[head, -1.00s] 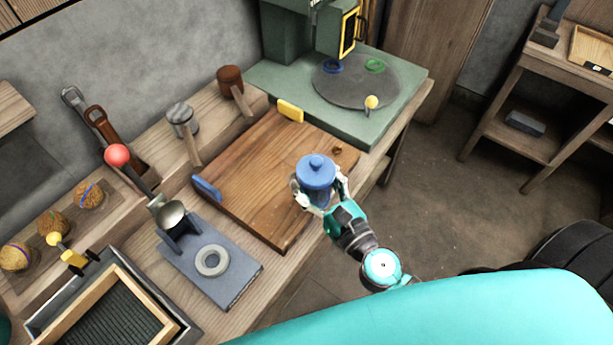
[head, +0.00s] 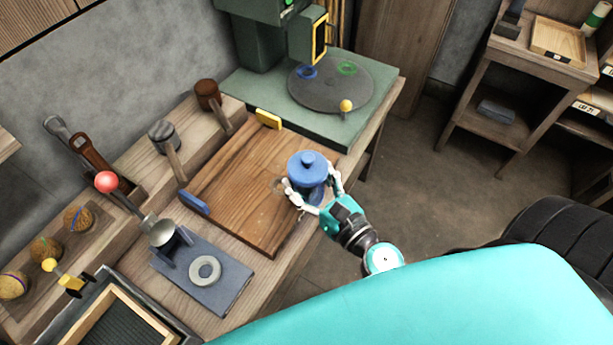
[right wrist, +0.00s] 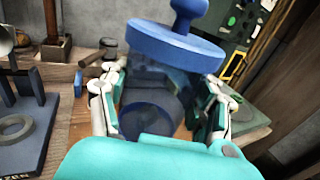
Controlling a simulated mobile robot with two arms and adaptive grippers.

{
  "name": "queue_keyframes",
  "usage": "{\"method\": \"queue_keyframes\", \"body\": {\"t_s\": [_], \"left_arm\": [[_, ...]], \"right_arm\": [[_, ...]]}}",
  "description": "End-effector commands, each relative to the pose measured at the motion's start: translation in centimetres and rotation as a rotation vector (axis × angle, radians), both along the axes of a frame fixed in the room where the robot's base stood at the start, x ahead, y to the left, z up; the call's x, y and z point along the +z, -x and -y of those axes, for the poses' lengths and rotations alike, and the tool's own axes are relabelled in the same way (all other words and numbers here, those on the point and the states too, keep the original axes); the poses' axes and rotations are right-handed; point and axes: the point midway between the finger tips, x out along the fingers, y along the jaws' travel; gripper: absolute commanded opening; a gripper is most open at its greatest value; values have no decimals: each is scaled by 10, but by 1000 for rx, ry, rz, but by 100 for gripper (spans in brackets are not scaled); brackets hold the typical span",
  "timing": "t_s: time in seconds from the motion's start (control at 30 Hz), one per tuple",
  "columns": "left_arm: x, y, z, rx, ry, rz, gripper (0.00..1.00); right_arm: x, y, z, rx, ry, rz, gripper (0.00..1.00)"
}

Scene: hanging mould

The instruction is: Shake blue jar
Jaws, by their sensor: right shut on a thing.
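The blue jar (head: 308,172) has a wide blue lid with a knob and a see-through bluish body. My right gripper (head: 311,193) is shut on its body, with one finger on each side. The jar is over the right part of the wooden board (head: 225,190) in the head view; its gap above the board is hard to judge. In the right wrist view the jar (right wrist: 172,75) is tilted between the fingers of the right gripper (right wrist: 160,95), lid at the top. My left gripper is not in view.
A green machine base with a round grey plate (head: 330,88) stands beyond the board. A blue-grey stand with a pale ring (head: 205,271) is at left of it. Mallets (head: 212,98) and a red-knobbed lever (head: 106,182) line the back. Open floor (head: 430,170) lies right of the bench.

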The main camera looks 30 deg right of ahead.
Motion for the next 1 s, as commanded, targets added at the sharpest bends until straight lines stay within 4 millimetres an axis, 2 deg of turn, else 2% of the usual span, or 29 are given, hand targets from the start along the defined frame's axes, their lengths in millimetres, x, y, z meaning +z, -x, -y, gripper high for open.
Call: {"method": "queue_keyframes", "body": {"t_s": [0.03,0.17,0.5,0.67,0.9,1.0], "left_arm": [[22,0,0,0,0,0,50],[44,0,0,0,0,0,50],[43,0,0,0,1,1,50],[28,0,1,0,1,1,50],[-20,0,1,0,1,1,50],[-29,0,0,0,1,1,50]], "right_arm": [[24,0,0,-1,-1,3,13],[45,0,0,-1,-1,3,13],[44,0,0,0,0,2,13],[29,0,0,0,0,2,13],[-19,0,0,0,0,2,13],[-28,0,0,0,-1,3,13]]}}
